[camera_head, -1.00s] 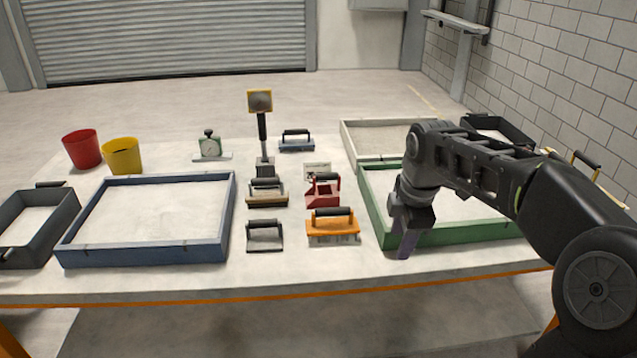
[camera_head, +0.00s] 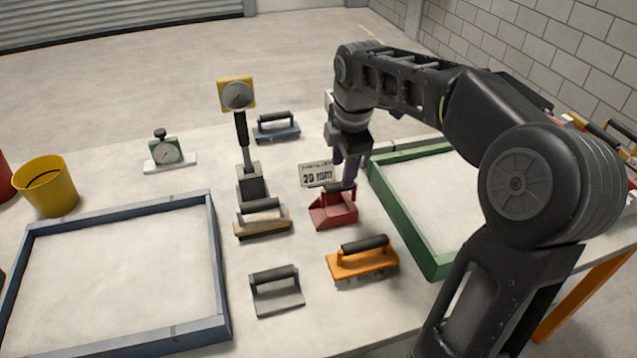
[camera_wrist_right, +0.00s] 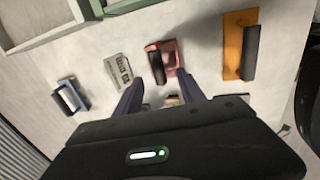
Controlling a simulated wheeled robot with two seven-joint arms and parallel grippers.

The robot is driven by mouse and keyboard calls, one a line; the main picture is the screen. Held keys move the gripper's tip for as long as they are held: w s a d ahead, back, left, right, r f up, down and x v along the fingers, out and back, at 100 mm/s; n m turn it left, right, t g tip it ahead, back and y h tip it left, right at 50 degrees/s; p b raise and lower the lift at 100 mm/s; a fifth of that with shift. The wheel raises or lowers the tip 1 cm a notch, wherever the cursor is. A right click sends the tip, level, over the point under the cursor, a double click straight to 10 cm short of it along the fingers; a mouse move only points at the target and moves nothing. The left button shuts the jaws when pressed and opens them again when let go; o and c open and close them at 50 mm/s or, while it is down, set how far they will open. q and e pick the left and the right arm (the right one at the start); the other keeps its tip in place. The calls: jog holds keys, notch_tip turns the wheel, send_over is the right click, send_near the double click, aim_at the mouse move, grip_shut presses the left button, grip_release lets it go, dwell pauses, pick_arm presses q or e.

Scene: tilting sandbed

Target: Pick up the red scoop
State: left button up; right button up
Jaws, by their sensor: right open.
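The red scoop (camera_head: 333,214) sits on the table in the middle of the head view, with a dark handle on top. My right gripper (camera_head: 349,184) points down just above and behind the scoop's handle, and its jaws are open. In the right wrist view the scoop (camera_wrist_right: 170,50) shows just beyond the gap between my two right fingertips (camera_wrist_right: 159,80), with its black handle in line with that gap. I cannot tell whether the fingers touch the handle. My left gripper is not in view.
An orange float (camera_head: 362,262) lies in front of the scoop. A wooden float (camera_head: 262,222) is to its left and a "20 mm" card (camera_head: 317,174) is behind. A green-framed bed (camera_head: 405,221) stands to the right, a blue-framed bed (camera_head: 219,290) to the left.

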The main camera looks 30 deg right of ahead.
aim_at(339, 184)
jog(key=shift+w+f, duration=0.15)
jog(key=shift+f, duration=0.45)
jog(key=shift+w+f, duration=0.15)
jog(key=shift+f, duration=0.45)
jog(key=shift+w+d+f, duration=0.1)
jog(key=shift+w+f, duration=0.1)
jog(key=shift+f, duration=0.65)
jog(key=shift+w+d+f, duration=0.1)
jog(key=shift+w+f, duration=0.05)
jog(key=shift+f, duration=0.7)
jog(key=shift+w+d+f, duration=0.1)
jog(key=shift+w+f, duration=0.1)
jog(key=shift+f, duration=0.65)
jog(key=shift+c, duration=0.6)
grip_shut()
